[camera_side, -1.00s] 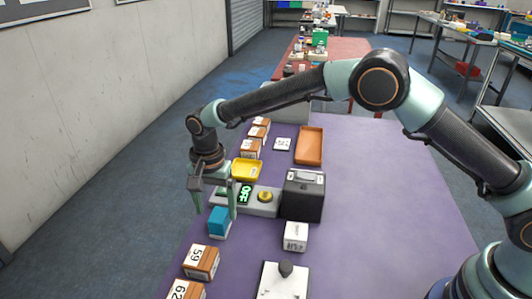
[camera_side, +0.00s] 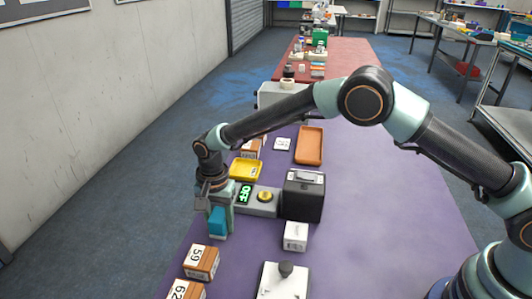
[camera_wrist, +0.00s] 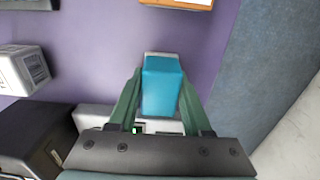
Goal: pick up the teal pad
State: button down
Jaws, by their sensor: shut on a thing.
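The teal pad (camera_side: 218,221) is a small teal block on a pale base, at the left edge of the purple table in the side view. It also shows in the wrist view (camera_wrist: 161,86), between the two fingers. My gripper (camera_side: 219,222) points down and is shut on the teal pad, with one finger on each side of it. In the wrist view my gripper (camera_wrist: 160,97) has its green fingers against the pad's sides. I cannot tell whether the pad touches the table.
Brown numbered boxes (camera_side: 201,262) stand in front of the pad. A grey device (camera_side: 262,202) with a green "OFF" display and yellow button sits just behind, beside a black box (camera_side: 303,196). A white box (camera_side: 295,236) is to the right. A yellow tray (camera_side: 246,168) lies farther back.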

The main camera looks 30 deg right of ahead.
aim_at(218, 214)
notch_tip(218, 214, up, 20)
dwell(0.7)
